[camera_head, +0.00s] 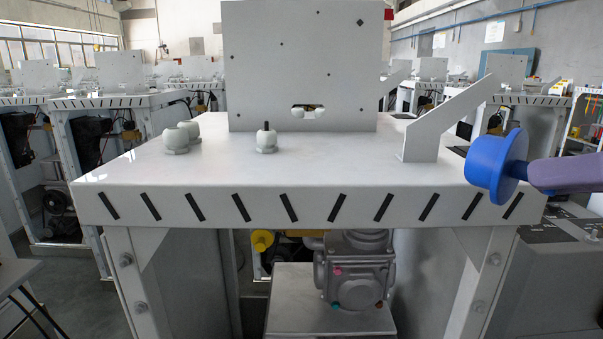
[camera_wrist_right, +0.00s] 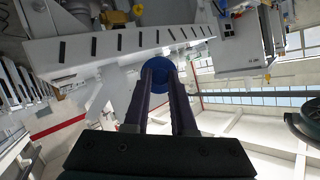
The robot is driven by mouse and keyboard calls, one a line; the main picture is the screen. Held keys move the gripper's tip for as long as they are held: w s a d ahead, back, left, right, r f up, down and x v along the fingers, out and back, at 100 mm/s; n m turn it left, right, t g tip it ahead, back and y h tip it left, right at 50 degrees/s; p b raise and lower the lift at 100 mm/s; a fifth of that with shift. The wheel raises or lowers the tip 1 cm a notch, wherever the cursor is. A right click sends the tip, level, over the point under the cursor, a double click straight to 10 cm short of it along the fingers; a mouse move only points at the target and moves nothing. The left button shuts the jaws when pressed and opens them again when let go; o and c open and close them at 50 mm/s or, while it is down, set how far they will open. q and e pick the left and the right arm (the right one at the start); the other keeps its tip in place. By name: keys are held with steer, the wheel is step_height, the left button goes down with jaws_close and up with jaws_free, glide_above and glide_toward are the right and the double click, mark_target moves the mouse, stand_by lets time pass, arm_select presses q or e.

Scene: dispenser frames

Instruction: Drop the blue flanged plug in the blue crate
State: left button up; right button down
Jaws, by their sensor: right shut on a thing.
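My right gripper (camera_head: 540,174) comes in from the right edge with purple fingers and is shut on the plug. The plug is held in front of the right end of the white table's front edge. In the right wrist view the plug (camera_wrist_right: 158,66) sits at the tips of the two fingers (camera_wrist_right: 160,82). I cannot make out a blue crate in either view. My left gripper is not in view.
A white table (camera_head: 330,172) with black slashes along its front edge fills the middle. White knobs (camera_head: 176,140), another knob with a dark pin (camera_head: 266,140), an upright panel (camera_head: 305,60) and a slanted bracket (camera_head: 450,118) stand on it. The front middle of the top is bare.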

arm_select(q)
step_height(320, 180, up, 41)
steer(key=p, duration=3.9)
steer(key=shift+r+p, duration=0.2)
steer(key=shift+p, duration=0.15)
arm_select(e)
steer(key=s+r+n+g+y, duration=0.1)
steer(key=s+r, duration=0.2)
steer(key=r, duration=3.7)
steer(key=shift+n, duration=0.3)
steer(key=shift+d+r, duration=0.1)
steer(key=shift+d, duration=0.05)
